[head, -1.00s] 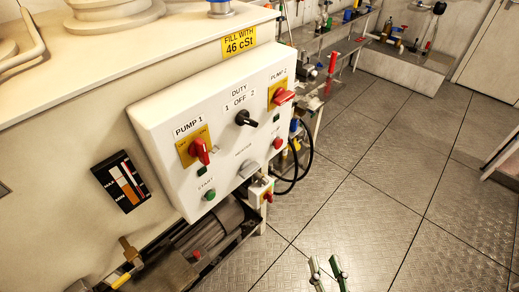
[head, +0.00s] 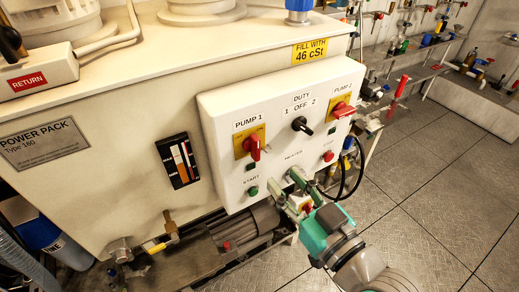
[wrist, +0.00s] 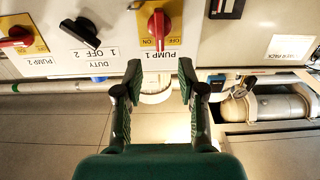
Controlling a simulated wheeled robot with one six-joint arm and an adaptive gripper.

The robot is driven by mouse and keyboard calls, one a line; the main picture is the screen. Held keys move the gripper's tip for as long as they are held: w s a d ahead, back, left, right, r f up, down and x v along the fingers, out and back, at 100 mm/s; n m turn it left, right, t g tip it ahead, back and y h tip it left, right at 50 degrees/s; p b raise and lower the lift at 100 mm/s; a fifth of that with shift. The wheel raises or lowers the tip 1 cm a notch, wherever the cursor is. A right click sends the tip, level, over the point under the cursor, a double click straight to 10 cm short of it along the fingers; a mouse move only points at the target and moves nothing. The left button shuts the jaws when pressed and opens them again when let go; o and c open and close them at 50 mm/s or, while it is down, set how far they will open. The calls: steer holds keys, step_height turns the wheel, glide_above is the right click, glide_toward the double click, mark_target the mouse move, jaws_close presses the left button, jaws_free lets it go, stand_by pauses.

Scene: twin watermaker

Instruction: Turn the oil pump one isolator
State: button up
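The pump 1 isolator is a red rotary handle (head: 252,147) on a yellow plate (head: 240,146), left on the white control box (head: 225,105). It also shows in the wrist view (wrist: 157,26), upside down, with "OFF" and "PUMP 1" lettering by it. My gripper (head: 289,185) is in front of the lower part of the box, below and right of this handle. In the wrist view its two green fingers (wrist: 159,82) are apart with nothing between them. The red handle appears just beyond the fingertips, apart from them.
The black duty selector (head: 301,125) and the red pump 2 isolator (head: 343,109) are to the right. A green start button (head: 253,191) sits below pump 1. A motor (head: 250,222) lies under the box. The floor (head: 440,200) at right is clear.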

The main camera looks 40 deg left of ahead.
mark_target(258, 149)
steer(key=x, duration=1)
steer(key=shift+w+a, duration=0.1)
steer(key=shift+a, duration=0.1)
jaws_close()
